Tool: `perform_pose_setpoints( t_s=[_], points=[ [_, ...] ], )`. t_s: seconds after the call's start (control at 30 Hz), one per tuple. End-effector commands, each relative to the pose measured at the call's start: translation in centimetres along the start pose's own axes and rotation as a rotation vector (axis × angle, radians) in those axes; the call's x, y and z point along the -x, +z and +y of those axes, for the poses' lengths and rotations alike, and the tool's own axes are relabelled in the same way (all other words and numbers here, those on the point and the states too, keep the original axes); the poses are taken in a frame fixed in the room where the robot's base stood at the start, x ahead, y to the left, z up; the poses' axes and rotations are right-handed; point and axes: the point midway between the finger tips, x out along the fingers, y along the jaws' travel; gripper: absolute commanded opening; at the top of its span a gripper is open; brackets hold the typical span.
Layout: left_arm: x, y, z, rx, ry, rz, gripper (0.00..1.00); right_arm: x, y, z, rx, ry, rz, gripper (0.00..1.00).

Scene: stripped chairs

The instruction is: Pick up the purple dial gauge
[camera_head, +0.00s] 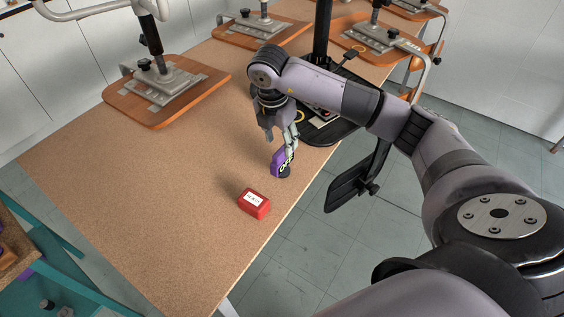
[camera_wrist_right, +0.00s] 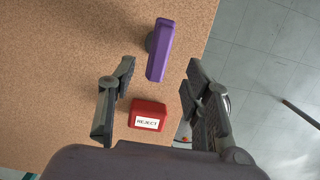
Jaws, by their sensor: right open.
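The purple dial gauge (camera_head: 277,163) stands on the tan tabletop near its right edge, with my right gripper (camera_head: 280,143) just above and partly in front of it. In the right wrist view the purple dial gauge (camera_wrist_right: 160,48) appears as a narrow purple block with a dark round part at its left side. My left gripper is not in view.
A red block (camera_head: 254,203) with a white label stands near the gauge; the label reads REJECT on the red block (camera_wrist_right: 148,114) in the wrist view. A black stand base (camera_head: 325,131) is behind my gripper. Brown boards with metal mechanisms line the back.

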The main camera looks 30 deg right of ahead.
Motion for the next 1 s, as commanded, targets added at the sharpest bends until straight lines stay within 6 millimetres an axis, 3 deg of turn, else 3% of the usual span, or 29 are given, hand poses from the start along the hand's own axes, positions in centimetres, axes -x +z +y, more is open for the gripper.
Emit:
perform_pose_setpoints(
  t_s=[0.13, 0.4, 0.7, 1.0],
  points=[
    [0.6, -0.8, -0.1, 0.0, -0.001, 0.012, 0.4, -2.5, 0.0, -0.1, 0.0, -0.003, 0.001, 0.45],
    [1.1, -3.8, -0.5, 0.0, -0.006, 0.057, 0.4, -4.5, 0.1, 0.0, 0.0, -0.002, 0.001, 0.45],
    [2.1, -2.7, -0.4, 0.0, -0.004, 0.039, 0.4, -8.6, 0.4, 0.0, 0.001, -0.001, 0.002, 0.45],
    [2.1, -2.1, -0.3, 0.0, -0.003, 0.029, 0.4, -9.1, 0.5, 0.0, 0.001, 0.002, 0.0, 0.44]
  ],
)
